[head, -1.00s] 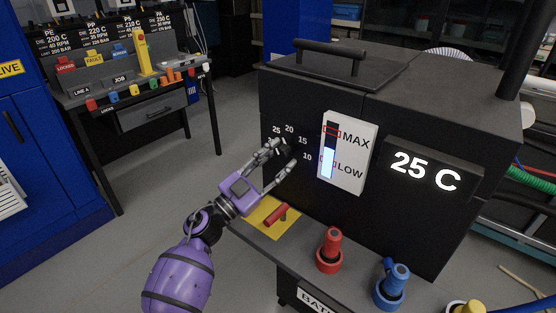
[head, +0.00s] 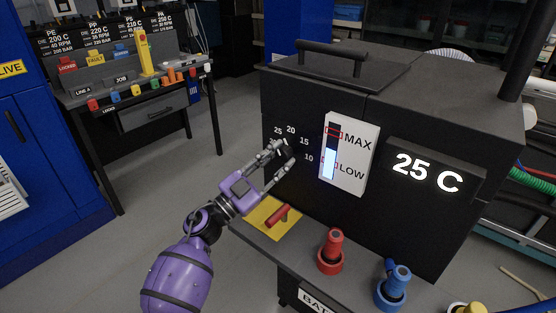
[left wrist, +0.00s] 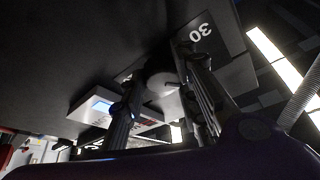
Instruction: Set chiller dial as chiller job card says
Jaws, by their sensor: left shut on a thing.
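The chiller (head: 420,115) is a dark box with a lid handle, and its display (head: 427,172) reads 25 C. Its dark dial (head: 284,150) sits on the front face, with the numbers 25, 20, 15 and 10 showing around it. My left gripper (head: 280,158) is shut on the dial, one finger on each side. In the left wrist view the dial (left wrist: 162,82) shows between the fingers, with the number 30 nearby. The fingers partly hide the dial's pointer in the head view. No chiller job card is clearly readable. My right gripper is out of view.
A white level gauge (head: 348,153) marked MAX and LOW is right of the dial. Below are a red-handled valve on a yellow plate (head: 262,218), a red plug (head: 331,250) and a blue plug (head: 394,285). A bench (head: 140,100) with tags stands at the back left.

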